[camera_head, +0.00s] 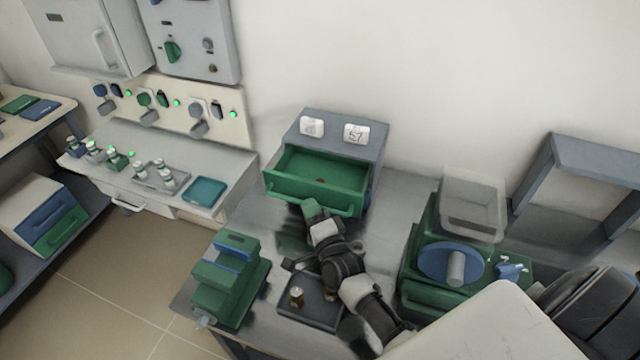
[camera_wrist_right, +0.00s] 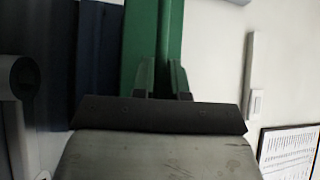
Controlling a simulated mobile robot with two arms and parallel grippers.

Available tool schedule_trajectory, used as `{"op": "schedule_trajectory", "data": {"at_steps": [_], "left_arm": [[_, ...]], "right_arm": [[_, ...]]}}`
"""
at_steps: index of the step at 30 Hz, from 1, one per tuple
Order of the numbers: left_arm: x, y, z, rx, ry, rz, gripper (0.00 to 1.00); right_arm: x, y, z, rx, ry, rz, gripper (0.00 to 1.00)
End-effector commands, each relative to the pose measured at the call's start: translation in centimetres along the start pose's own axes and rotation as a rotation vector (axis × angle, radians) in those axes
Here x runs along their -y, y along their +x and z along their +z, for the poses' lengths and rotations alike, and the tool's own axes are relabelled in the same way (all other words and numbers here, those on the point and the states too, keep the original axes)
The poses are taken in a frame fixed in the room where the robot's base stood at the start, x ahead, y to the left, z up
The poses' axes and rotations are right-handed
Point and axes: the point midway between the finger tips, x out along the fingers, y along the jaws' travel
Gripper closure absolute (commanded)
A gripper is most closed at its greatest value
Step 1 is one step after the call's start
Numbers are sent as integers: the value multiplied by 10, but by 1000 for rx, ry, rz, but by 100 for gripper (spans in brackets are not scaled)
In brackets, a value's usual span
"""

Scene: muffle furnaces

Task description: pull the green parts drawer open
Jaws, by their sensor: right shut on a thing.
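The green parts drawer (camera_head: 285,187) stands out of its grey cabinet (camera_head: 345,130) against the back wall, and its inside shows from above. A small dark spot lies on its floor. My right gripper (camera_head: 311,207) is at the drawer's front, at its handle, and the arm reaches there from the lower right. In the right wrist view, the gripper's two fingers (camera_wrist_right: 161,80) are shut on a green piece (camera_wrist_right: 153,35), which I take as the drawer's handle. The gripper hides part of the handle. My left gripper is not in view.
A green vise-like device (camera_head: 228,280) stands at the front left of the table. A dark tray (camera_head: 308,312) with small brass-coloured parts lies under my arm. A green machine with a blue disc (camera_head: 440,262) stands to the right.

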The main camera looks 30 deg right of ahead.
Motion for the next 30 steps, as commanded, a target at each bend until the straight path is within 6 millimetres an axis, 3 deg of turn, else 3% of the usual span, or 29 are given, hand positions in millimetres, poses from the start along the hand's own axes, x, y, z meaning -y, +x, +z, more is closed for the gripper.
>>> {"op": "schedule_trajectory", "data": {"at_steps": [4, 13, 14, 18, 30], "left_arm": [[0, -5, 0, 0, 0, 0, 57], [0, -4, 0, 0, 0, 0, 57], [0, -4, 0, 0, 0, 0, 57], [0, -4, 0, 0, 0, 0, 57], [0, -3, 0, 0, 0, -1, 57]], "right_arm": [[3, -11, 11, 1, -1, 2, 100], [2, -11, 11, 0, -2, 1, 100], [2, -11, 11, 0, -2, 1, 82], [3, -11, 11, 0, -2, 0, 61], [12, -9, 10, -1, -1, -3, 61]]}}
